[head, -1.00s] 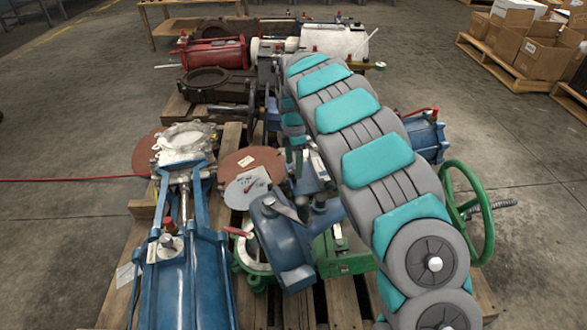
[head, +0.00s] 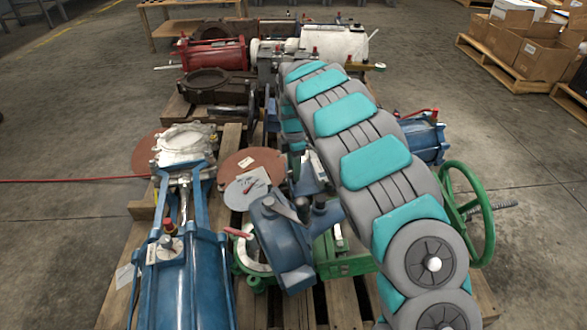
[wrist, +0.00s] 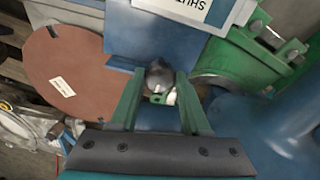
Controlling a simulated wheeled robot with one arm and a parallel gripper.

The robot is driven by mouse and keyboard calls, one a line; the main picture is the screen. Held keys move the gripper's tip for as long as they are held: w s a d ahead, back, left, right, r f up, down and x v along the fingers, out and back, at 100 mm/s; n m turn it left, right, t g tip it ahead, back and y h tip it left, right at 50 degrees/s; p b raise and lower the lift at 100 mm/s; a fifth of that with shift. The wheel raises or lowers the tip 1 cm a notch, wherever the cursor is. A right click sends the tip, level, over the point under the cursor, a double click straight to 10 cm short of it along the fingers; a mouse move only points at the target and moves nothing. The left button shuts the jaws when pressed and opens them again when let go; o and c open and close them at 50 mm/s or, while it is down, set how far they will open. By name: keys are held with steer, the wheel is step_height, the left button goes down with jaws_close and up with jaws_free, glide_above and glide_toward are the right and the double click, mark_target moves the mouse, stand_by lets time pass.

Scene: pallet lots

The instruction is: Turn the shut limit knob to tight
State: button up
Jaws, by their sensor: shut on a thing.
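In the wrist view, my gripper (wrist: 158,97) has two green fingers on either side of a dark, rounded knob (wrist: 159,73). The fingers are shut on it. A small pale mark shows at the knob's near side, between the fingers. Behind the knob is a flat blue plate (wrist: 128,40). A white and teal label (wrist: 195,10) with partly cut-off lettering that reads like "SHUT" stands above it. The knob's pointer and any scale around it cannot be made out. In the head view, my arm hides most of the gripper and the knob.
A brown disc (wrist: 65,72) lies left of the knob, and green brackets (wrist: 268,45) stand right. In the head view, blue valve bodies (head: 183,280) and a green handwheel (head: 472,215) crowd the pallet (head: 262,308). Open floor (head: 70,125) lies left.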

jaws_close()
